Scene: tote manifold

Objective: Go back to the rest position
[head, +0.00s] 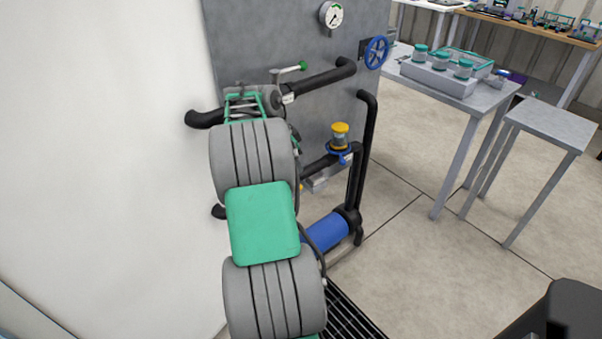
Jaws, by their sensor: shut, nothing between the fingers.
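My arm, grey with green parts, rises from the bottom and covers part of the manifold. My gripper (243,97), a small green frame beyond the last grey arm link, is partly hidden by that link.
The grey panel (270,40) carries a gauge (332,14), a blue handwheel (376,52), a yellow-capped valve (340,135) and a blue cylinder (325,232). A grey table (488,97) with teal-lidded containers and a small stand (553,124) are at right. Floor between is clear.

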